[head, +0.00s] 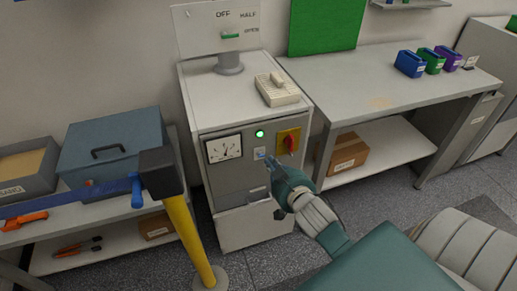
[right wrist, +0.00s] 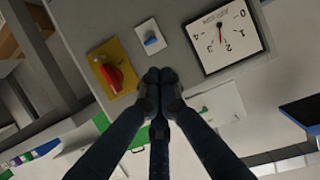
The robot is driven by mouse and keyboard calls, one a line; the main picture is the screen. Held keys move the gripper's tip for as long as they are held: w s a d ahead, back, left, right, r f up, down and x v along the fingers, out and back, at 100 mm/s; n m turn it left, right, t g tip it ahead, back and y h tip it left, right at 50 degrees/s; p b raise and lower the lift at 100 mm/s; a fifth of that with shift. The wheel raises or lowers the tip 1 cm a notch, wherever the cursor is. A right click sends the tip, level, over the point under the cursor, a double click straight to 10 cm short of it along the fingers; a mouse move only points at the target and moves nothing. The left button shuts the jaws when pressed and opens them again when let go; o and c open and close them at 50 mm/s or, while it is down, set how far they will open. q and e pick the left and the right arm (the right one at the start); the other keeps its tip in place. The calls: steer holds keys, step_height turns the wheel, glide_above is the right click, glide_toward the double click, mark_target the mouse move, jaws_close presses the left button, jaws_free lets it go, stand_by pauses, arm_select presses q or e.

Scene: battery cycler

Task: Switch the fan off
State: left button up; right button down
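No fan shows clearly. My right gripper (head: 273,170) is in front of the panel, just below the rocker. In the right wrist view its fingertips (right wrist: 158,77) are together and empty, close to the rocker (right wrist: 151,41) and the red knob (right wrist: 113,77). Contact cannot be told. My left gripper is out of view.
A sign reading OFF, HALF, OPEN (head: 220,28) stands on the cabinet, beside a beige device (head: 277,92). A yellow post (head: 190,240) with a black head and blue bar stands at left. A workbench (head: 350,75) with a cardboard box (head: 348,152) below is at right.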

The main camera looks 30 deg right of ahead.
mark_target(259, 147)
steer(key=x, duration=1)
steer(key=shift+p, duration=0.35)
steer(key=shift+f, duration=0.1)
